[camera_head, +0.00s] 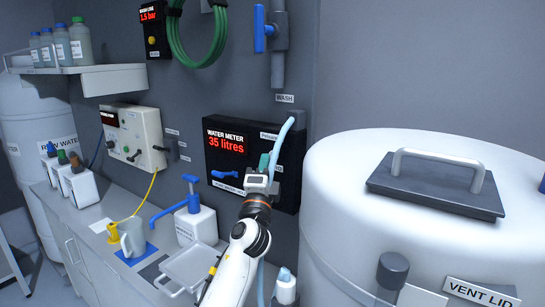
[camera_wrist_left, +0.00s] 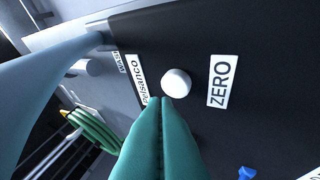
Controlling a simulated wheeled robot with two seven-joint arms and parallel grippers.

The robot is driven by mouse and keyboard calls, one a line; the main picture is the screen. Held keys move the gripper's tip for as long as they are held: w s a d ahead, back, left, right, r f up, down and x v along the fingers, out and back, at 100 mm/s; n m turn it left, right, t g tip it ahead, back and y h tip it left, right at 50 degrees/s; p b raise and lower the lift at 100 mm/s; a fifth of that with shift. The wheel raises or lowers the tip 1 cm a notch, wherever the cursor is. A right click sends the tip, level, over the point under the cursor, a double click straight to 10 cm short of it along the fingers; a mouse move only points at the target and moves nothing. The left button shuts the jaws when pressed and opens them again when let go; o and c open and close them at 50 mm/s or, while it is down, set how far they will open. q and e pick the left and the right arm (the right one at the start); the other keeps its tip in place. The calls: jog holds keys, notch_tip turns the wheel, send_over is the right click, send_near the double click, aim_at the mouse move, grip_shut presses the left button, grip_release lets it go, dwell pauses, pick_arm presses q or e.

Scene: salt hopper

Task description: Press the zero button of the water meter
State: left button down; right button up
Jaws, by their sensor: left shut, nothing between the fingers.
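The water meter (camera_head: 222,160) is a black panel on the wall, its red display reading 35 litres. In the left wrist view a round white button (camera_wrist_left: 176,83) sits on the black panel beside a label reading ZERO (camera_wrist_left: 222,81). My left gripper (camera_head: 264,162) is in front of the right part of the meter and hides some of it. In the left wrist view its green fingertips (camera_wrist_left: 166,100) are shut together, empty, just below the button in the picture. I cannot tell whether they touch it. My right gripper is not in view.
A light blue hose (camera_head: 281,140) hangs at the meter's right side, close to my gripper. A large white tank (camera_head: 340,200) with a handled lid (camera_head: 435,184) stands at right. A counter at left holds a pump bottle (camera_head: 197,222) and a tray (camera_head: 187,266).

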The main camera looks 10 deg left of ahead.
pick_arm(q)
jog(key=shift+w+d+b, duration=0.15)
jog(key=shift+w+b, duration=0.2)
jog(key=shift+w, duration=0.1)
jog(key=shift+w+d+b, duration=0.15)
jog(key=shift+w+b, duration=0.25)
jog(key=shift+b, duration=0.15)
dwell(0.5)
jog(key=shift+s, duration=0.1)
dwell(0.3)
jog(key=shift+s+p, duration=0.35)
jog(key=shift+p, duration=0.2)
jog(key=shift+s+a, duration=0.3)
jog(key=shift+s, duration=0.1)
jog(key=s+p, duration=0.1)
jog(key=s+a+p, duration=0.1)
jog(key=s, duration=0.1)
jog(key=s+p, duration=0.1)
jog(key=shift+s+a, duration=0.35)
